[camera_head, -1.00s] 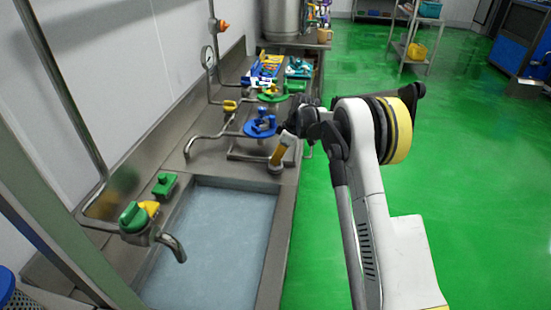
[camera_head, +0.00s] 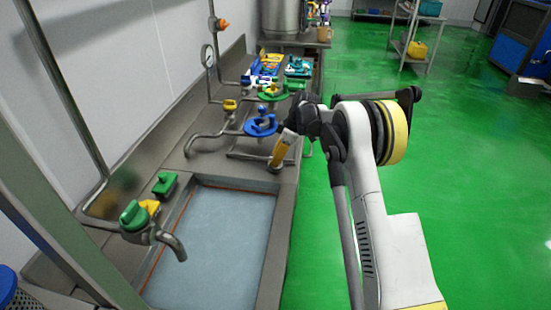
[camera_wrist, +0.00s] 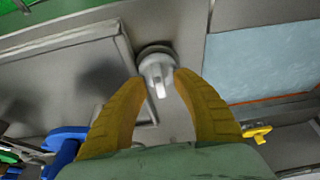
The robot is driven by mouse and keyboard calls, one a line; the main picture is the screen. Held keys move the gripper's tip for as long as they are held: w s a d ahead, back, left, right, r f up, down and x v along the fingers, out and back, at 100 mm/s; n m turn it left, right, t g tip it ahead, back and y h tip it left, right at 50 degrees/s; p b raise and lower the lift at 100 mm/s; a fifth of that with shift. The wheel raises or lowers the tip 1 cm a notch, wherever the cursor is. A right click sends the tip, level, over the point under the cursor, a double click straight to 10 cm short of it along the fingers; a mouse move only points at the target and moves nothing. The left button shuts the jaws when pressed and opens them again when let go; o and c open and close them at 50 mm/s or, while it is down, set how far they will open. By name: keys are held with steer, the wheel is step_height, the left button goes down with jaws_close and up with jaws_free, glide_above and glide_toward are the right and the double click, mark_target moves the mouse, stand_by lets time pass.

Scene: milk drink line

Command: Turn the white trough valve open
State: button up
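The white trough valve (camera_wrist: 157,66) is a pale round knob with a raised bar handle, on the steel deck beside the trough. In the wrist view it lies just beyond and between my yellow fingertips. My gripper (camera_wrist: 158,84) is open, with a finger on each side of the bar and gaps showing. In the head view my gripper (camera_head: 275,163) points down at the deck corner by the trough, and the fingers largely hide the valve. The trough (camera_head: 283,222) holds pale blue water (camera_head: 225,232), which also shows in the wrist view (camera_wrist: 262,62).
A blue valve wheel (camera_head: 261,125) and a green valve wheel (camera_head: 272,92) stand farther along the counter. A green-and-yellow valve (camera_head: 133,213) with a spout and a small green knob (camera_head: 164,184) stand left of the trough. The green floor (camera_head: 460,170) at right is clear.

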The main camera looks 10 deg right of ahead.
steer(key=shift+r, duration=0.1)
steer(key=v, duration=1.2)
steer(key=shift+s, duration=0.1)
